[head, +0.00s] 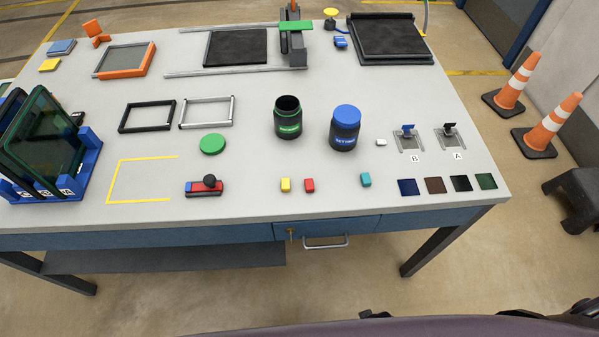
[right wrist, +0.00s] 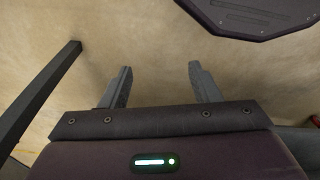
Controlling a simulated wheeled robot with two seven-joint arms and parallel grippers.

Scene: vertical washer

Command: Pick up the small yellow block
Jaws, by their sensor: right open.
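The small yellow block (head: 286,185) stands near the front edge of the grey table (head: 240,205), just left of a small red block (head: 309,185). Nothing touches it or covers it in the head view. My right gripper (right wrist: 160,82) shows in the right wrist view, with its two fingers apart and nothing between them. It is over bare floor, away from the block. My left gripper is in neither view.
A teal block (head: 365,180) and colored squares (head: 460,183) lie to the right. Behind stand a green-labelled black jar (head: 288,120) and a blue-lidded jar (head: 344,128). A red-and-blue switch (head: 204,188) lies left. A drawer handle (head: 325,243) juts out below the edge.

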